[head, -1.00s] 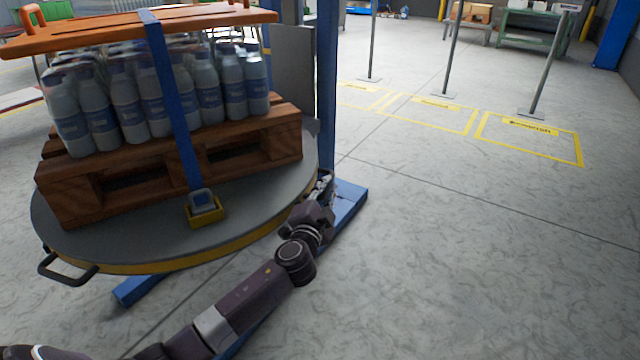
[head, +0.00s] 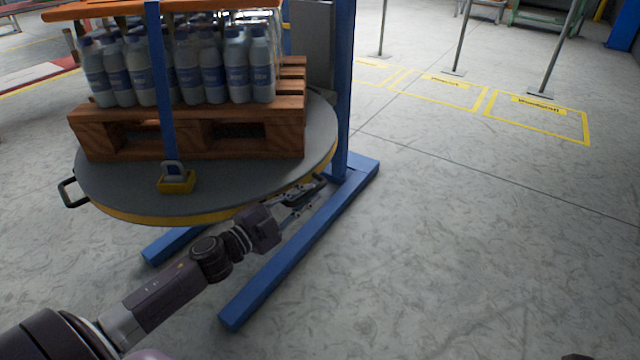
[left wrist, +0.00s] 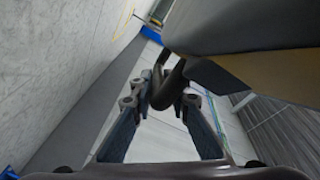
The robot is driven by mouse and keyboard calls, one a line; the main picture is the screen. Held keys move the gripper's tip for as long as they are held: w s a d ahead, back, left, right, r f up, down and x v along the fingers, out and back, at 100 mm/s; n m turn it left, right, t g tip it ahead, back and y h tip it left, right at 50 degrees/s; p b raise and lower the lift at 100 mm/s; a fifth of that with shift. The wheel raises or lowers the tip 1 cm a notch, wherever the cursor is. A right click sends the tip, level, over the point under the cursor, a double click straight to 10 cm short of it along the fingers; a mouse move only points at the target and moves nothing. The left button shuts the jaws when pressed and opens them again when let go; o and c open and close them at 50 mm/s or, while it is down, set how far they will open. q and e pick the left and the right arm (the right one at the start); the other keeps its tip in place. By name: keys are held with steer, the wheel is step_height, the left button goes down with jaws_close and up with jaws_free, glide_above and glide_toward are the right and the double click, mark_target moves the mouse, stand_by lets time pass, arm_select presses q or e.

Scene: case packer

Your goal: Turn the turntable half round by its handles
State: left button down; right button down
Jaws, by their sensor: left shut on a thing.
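My left gripper (head: 308,190) is at the right front rim. In the left wrist view, its fingers (left wrist: 162,98) are shut on another dark handle (left wrist: 168,86), beside the rim (left wrist: 245,68). In the head view that handle is mostly hidden by the gripper. My right gripper is not in view.
A blue post (head: 345,90) stands right behind the turntable, and blue base legs (head: 290,255) reach forward on the floor. Marked floor bays and grey poles (head: 460,38) stand further right. The right-hand floor is clear.

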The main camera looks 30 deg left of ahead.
mark_target(288, 206)
arm_select(q)
steer(key=shift+s+a+f+m+g+h, duration=0.15)
steer(key=shift+s+a+m+h, duration=0.2)
steer(key=shift+s, duration=0.55)
steer(key=shift+s+a+f+m+g+h, duration=0.1)
steer(key=shift+s+h, duration=0.35)
steer(key=shift+s, duration=0.5)
steer(key=shift+s+a+f+m+g+h, duration=0.15)
steer(key=shift+s+a+m+h, duration=0.2)
steer(key=shift+s, duration=0.55)
steer(key=shift+d, duration=0.1)
steer(key=c, duration=2.1)
jaws_free()
steer(key=shift+o, duration=0.7)
steer(key=shift+w, duration=0.1)
steer(key=shift+r, duration=0.1)
steer(key=v, duration=1.2)
